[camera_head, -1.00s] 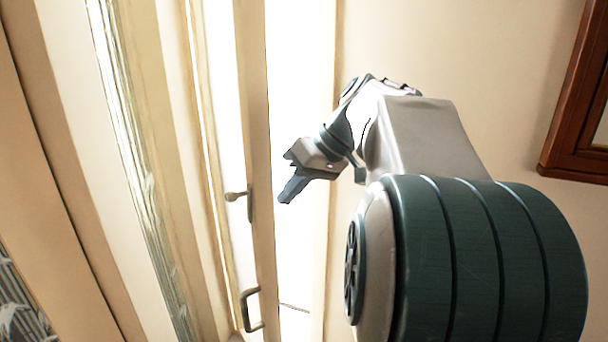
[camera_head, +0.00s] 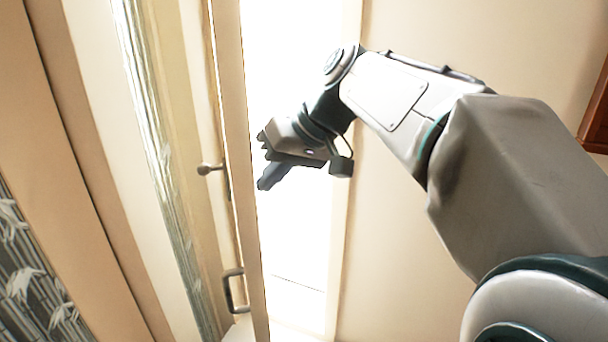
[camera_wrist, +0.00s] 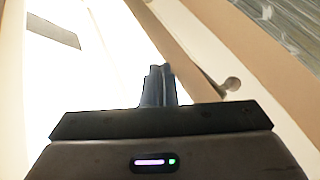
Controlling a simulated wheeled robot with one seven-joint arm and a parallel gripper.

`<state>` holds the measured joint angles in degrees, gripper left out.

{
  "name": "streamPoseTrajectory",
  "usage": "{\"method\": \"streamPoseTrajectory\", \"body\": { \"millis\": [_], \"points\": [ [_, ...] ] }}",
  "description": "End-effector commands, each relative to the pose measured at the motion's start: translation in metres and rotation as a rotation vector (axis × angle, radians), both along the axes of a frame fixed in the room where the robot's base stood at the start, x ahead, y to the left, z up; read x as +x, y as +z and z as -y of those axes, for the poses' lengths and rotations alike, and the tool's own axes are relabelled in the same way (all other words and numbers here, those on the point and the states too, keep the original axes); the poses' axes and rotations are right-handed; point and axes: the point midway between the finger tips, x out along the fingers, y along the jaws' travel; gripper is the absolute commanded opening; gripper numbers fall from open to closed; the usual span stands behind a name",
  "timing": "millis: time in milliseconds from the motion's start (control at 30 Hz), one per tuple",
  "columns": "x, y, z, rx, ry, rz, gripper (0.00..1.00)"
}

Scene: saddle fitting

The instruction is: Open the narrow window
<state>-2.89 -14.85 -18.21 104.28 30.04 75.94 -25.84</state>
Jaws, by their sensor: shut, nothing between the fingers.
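The narrow window (camera_head: 232,110) stands ajar in the head view, its pale frame edge-on with a bright gap to its right. A small round knob (camera_head: 208,169) sits on its left face, and a bracket-shaped handle (camera_head: 232,291) is lower down. My gripper (camera_head: 266,184) is in the bright opening just right of the frame edge, with its fingers together and empty. In the wrist view the closed fingers (camera_wrist: 158,86) point toward the frame, and the knob (camera_wrist: 231,84) shows to their right. I cannot tell whether the fingers touch the frame.
A beige wall (camera_head: 440,40) is to the right, with a dark red-brown wooden frame (camera_head: 597,125) at its edge. A patterned dark panel (camera_head: 30,270) is at lower left. The bright opening (camera_head: 300,240) below my gripper is clear.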

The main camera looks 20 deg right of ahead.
Motion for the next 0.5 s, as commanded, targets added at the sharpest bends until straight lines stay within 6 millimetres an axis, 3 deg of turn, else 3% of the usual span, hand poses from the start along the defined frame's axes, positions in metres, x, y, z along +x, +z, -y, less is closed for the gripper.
{"method": "streamPoseTrajectory", "body": {
  "millis": [133, 500],
  "points": [
    [-0.001, -0.001, -0.019, 0.0, 0.0, 0.001, 0.0],
    [-0.001, 0.001, -0.02, 0.0, -0.007, 0.0, 0.0]
  ]
}}
